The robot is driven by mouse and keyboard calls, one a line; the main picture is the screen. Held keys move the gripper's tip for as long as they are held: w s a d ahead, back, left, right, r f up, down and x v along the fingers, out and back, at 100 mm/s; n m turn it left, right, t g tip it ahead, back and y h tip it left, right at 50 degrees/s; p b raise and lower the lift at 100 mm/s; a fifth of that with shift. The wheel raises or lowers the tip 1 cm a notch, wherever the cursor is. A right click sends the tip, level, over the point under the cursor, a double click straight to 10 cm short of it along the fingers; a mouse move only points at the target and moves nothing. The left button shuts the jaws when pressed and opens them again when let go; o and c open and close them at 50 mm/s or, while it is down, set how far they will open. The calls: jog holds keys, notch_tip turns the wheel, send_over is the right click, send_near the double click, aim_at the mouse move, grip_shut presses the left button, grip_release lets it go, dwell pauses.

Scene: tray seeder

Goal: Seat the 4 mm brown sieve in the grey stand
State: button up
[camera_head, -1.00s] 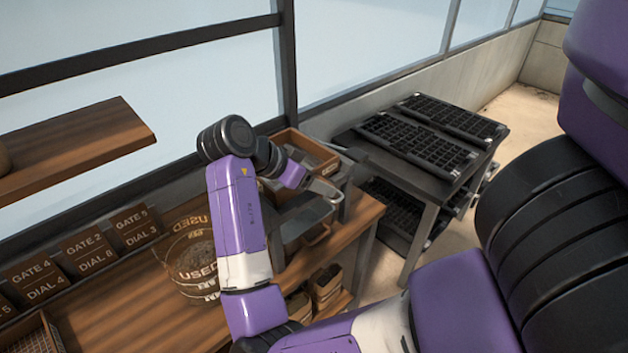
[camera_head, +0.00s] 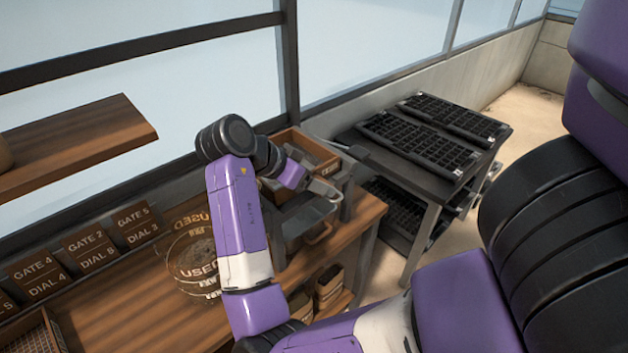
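A brown wooden-framed box (camera_head: 331,168), perhaps a sieve, sits at the top of a grey metal structure (camera_head: 345,205) at the right end of the bench. The grey structure looks like the stand, but my arm hides much of it. My gripper (camera_head: 325,192) is in front of the brown box and over the grey structure. Its fingers are too small to tell whether they are open or hold anything. Another brown-framed tray with a mesh floor (camera_head: 32,338) lies at the lower left, cut by the picture edge. No size marking is readable on either.
A clear bucket marked USED (camera_head: 193,268) stands on the wooden bench (camera_head: 120,318), left of my forearm. Brown gate and dial plaques (camera_head: 88,250) line the back. A dark rack (camera_head: 385,175) with black cell trays (camera_head: 420,140) stands right. A shelf (camera_head: 80,145) hangs upper left.

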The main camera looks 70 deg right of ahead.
jog(key=o, duration=1.6)
jog(key=shift+o, duration=0.2)
